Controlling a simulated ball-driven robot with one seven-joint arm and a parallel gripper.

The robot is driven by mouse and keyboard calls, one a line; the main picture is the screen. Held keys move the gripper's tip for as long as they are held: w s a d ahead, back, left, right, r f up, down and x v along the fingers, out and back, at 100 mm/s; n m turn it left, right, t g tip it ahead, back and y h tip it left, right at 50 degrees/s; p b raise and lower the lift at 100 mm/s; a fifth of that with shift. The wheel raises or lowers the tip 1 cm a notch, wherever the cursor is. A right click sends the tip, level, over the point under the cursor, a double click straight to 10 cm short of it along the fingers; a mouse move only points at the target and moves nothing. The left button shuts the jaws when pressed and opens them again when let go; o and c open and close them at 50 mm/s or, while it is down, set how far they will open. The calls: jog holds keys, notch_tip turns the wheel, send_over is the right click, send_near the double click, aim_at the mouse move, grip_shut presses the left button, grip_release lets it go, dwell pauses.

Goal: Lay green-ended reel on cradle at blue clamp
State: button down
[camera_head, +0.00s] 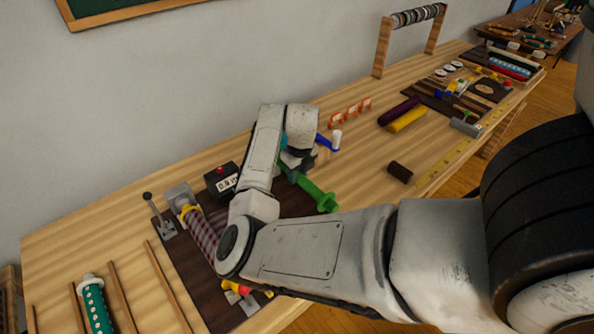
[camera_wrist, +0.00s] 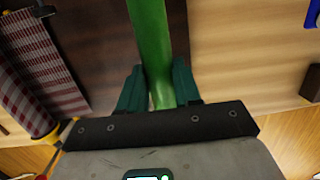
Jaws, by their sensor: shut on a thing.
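My gripper (camera_wrist: 158,88) has its two teal fingers shut on a green bar (camera_wrist: 148,40), which runs out of the top of the wrist view. In the head view the green bar (camera_head: 318,195) sticks out beside my gripper (camera_head: 292,168), with a wider collar near its end. I cannot tell whether it is part of a reel. A plaid roll with yellow ends (camera_head: 200,228) lies on the dark board, left of my gripper; the wrist view shows it too (camera_wrist: 42,70). A blue piece (camera_head: 325,143) is behind my gripper. My arm hides the middle of the board.
A teal dotted reel with a white end (camera_head: 95,305) lies among wooden strips (camera_head: 122,295) at bottom left. A lever (camera_head: 160,215) and a display box (camera_head: 222,180) stand near the plaid roll. A dark block (camera_head: 400,172) and purple and yellow rolls (camera_head: 407,119) are right.

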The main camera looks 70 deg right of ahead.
jog(key=shift+f+b, duration=2.15)
jog(key=shift+f, duration=1)
jog(key=c, duration=0.7)
grip_release()
jog(key=shift+a, duration=0.1)
